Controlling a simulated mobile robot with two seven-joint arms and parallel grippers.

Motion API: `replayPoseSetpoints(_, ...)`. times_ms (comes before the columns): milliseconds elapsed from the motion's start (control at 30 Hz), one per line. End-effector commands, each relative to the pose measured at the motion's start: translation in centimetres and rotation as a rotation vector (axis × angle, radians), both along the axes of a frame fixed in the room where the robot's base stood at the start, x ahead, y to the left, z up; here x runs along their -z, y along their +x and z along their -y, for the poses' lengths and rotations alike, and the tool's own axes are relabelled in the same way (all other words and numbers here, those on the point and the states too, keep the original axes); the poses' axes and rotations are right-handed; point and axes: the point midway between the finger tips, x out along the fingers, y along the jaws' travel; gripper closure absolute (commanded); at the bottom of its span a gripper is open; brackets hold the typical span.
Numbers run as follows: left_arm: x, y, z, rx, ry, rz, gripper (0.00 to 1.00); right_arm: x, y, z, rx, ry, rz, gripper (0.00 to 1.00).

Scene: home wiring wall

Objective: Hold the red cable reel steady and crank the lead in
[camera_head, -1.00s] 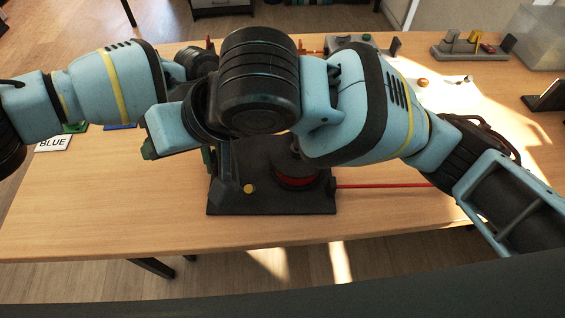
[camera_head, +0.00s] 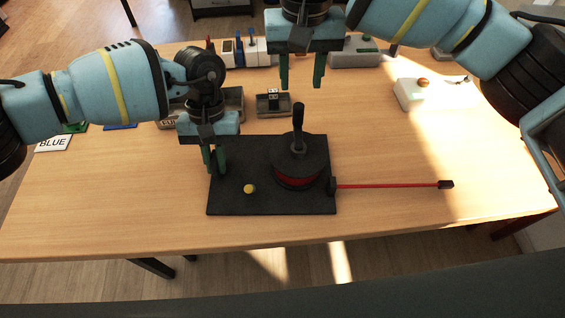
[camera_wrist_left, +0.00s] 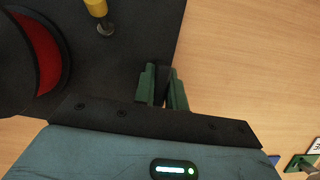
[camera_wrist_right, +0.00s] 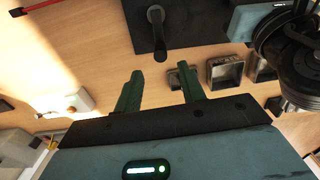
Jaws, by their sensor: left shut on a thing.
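The red cable reel (camera_head: 297,183) sits on a black base plate (camera_head: 228,200), with a black crank handle (camera_head: 298,128) standing upright on top. A red lead (camera_head: 390,185) runs right from the base to a black end piece (camera_head: 446,184) on the table. My left gripper (camera_head: 216,162) is shut on a dark upright part at the left edge of the base; this also shows in the left wrist view (camera_wrist_left: 163,88). My right gripper (camera_head: 301,80) is open and empty, above and behind the crank. The crank handle also shows in the right wrist view (camera_wrist_right: 157,30), beyond the fingers.
A yellow knob (camera_head: 249,188) stands on the base plate. Behind are a small grey box (camera_head: 273,104), a tray (camera_head: 233,106) and a white box with a red button (camera_head: 422,92). The front and right tabletop is largely clear.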

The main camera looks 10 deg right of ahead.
Motion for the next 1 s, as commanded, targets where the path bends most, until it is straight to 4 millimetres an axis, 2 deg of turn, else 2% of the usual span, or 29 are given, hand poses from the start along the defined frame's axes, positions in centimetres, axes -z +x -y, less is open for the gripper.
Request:
replayPoseSetpoints(267,0.0,0.0,0.0,0.000,-0.001,0.000,1.00,0.7,0.0,0.0,0.000,0.000,0.000,0.60)
replayPoseSetpoints(800,0.0,0.0,0.0,0.000,-0.001,0.000,1.00,7.1,-0.1,-0.1,-0.001,0.001,-0.002,0.60)
replayPoseSetpoints(1000,0.0,0.0,0.0,0.000,-0.001,0.000,1.00,8.5,0.0,-0.1,-0.001,0.002,0.001,0.60)
